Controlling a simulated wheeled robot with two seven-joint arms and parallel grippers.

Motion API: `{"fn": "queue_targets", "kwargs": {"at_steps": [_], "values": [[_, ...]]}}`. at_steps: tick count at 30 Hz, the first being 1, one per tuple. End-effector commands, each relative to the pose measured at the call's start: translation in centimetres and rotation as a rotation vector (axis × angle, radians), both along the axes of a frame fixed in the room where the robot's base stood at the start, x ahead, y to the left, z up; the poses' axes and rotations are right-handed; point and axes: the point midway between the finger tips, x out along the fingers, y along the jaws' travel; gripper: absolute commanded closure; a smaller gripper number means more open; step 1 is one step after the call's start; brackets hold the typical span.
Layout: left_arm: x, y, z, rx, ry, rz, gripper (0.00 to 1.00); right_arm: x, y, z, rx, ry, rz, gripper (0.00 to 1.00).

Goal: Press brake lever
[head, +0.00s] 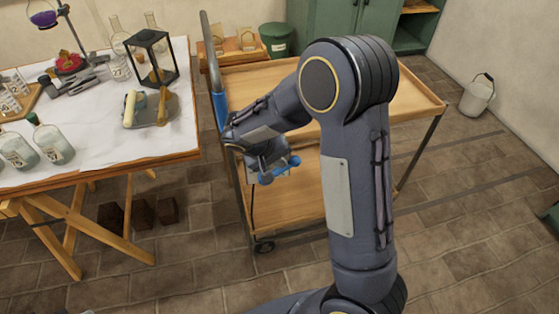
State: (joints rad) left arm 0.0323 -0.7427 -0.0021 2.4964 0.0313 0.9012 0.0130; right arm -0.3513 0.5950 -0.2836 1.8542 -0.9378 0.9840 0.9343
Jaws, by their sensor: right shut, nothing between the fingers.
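A wooden two-shelf cart (420,92) with a metal frame stands in the middle of the head view. Its grey push handle (211,60) rises along the left end. A blue piece (220,112) sits at the lower part of this handle; I cannot tell whether it is the brake lever or a grip. My right arm reaches across the cart, and its wrist is close to the blue piece, partly overlapping that corner. My right gripper (284,169) is shut and empty, to the right of and below the blue piece. My left gripper is out of view.
A marble-topped table (95,135) with bottles, a lantern (152,58) and tools stands close on the left. A green bin (276,40) and cabinet are behind the cart.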

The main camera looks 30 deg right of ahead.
Motion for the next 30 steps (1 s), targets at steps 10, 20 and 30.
{"fn": "queue_targets", "kwargs": {"at_steps": [10, 20, 30], "values": [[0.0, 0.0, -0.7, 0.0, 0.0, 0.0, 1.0, -0.2, -0.9, -0.6, 0.104, -0.026, -0.006, 1.0], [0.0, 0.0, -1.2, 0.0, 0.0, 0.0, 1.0, -0.6, -2.4, -2.1, 0.373, -0.091, -0.011, 1.0], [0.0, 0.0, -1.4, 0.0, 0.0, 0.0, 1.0, -0.7, -2.7, -4.0, 0.628, -0.153, -0.01, 1.0]]}}
